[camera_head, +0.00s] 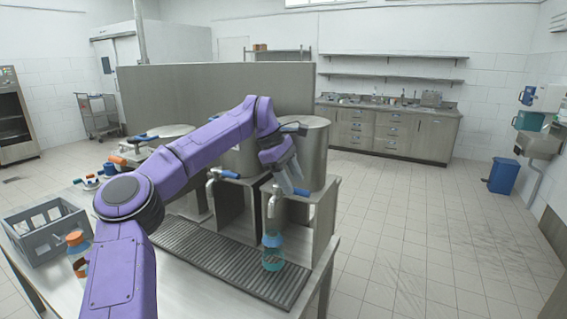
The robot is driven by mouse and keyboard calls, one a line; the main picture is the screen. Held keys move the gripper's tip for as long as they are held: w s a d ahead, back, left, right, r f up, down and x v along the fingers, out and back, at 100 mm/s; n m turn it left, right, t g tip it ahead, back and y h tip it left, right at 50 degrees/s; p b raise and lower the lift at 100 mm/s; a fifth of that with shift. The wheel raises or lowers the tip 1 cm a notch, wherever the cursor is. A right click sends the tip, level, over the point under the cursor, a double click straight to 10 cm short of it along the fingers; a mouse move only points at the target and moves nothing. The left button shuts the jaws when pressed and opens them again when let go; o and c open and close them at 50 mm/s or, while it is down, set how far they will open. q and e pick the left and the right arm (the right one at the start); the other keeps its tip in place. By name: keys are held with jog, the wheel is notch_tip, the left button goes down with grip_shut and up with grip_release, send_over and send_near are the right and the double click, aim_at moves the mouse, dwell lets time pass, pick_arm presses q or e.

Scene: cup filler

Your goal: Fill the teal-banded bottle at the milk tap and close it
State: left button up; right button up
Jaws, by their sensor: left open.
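The teal-banded bottle (273,241) stands upright on the ribbed drip tray (215,252), below the rightmost tap (271,205). Its top is at or just under the spout; whether they touch I cannot tell, nor how full it is. That tap has a blue handle (301,192). My left gripper (292,187) is open at this handle, its fingers pointing down; whether they touch it is unclear. No label marks a milk tap. My right gripper is not in view.
A second blue-handled tap (214,174) is left of it, with steel tanks (305,150) behind. A grey crate (47,230) and an orange-capped bottle (77,252) are at the left, partly behind my arm. Small coloured items (90,181) lie beyond.

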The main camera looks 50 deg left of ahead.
pick_arm(q)
jog(key=shift+w+d+f, duration=0.15)
jog(key=shift+w+f, duration=0.05)
jog(key=shift+f, duration=0.3)
jog(key=shift+d+f, duration=0.15)
jog(key=shift+f, duration=0.05)
grip_shut()
